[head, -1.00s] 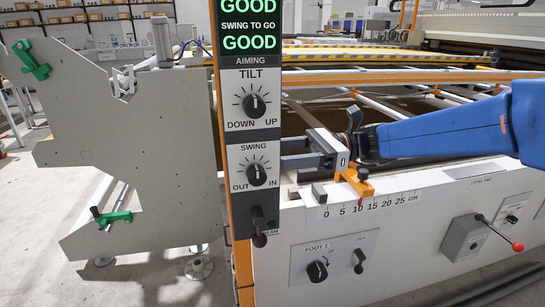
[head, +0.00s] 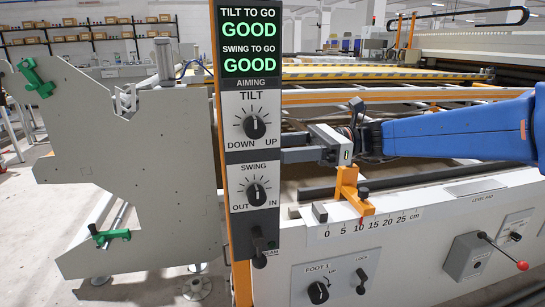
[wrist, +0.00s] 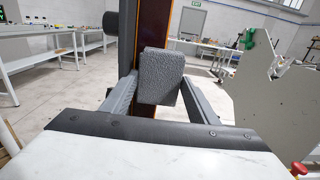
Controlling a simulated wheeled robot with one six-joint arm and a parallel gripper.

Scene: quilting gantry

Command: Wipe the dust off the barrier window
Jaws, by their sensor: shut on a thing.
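My gripper (wrist: 158,82) is shut on a grey, rough-textured pad (wrist: 161,68), held between its two fingers in the wrist view. Just behind the pad stands an upright post with a dark, glossy reddish-brown strip (wrist: 148,30) between orange edges. This strip may be the barrier window; the pad hides part of it. I cannot tell whether pad and strip touch, and no dust can be made out. In the head view my gripper (head: 298,148) reaches left behind the control panel (head: 252,150), which hides the fingertips and the pad.
The panel shows GOOD for tilt and swing, above two knobs and a lever (head: 258,245). A large grey plate with green clamps (head: 110,237) stands left. Below my gripper are an orange stop (head: 352,190) and a white rail with a centimetre scale (head: 430,235).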

